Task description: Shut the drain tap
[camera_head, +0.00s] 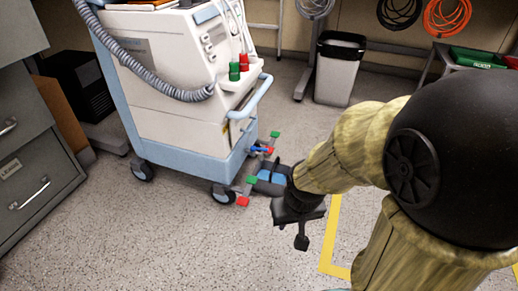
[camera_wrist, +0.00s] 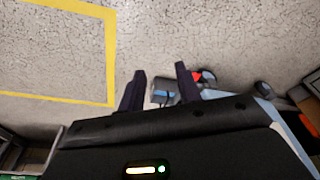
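The white-and-blue wheeled machine (camera_head: 185,85) stands left of centre in the head view. At its lower right corner is a small blue lever (camera_head: 258,149) beside red and green pieces; which part is the drain tap I cannot tell for sure. A grey fitting with a blue band (camera_head: 271,177) sits low in front, partly hidden by my arm. My gripper (camera_head: 300,222) is just right of it, apart from the machine. In the wrist view my gripper (camera_wrist: 160,78) has its fingers spread and empty. The blue-banded fitting (camera_wrist: 164,93) shows between them, with a red piece (camera_wrist: 197,76) by the right finger.
Grey drawers (camera_head: 40,150) stand at the left. A white bin (camera_head: 340,68) stands at the back, with cables hung on the wall. A yellow floor line (camera_head: 331,235) runs right of my gripper. The speckled floor in front of the machine is clear.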

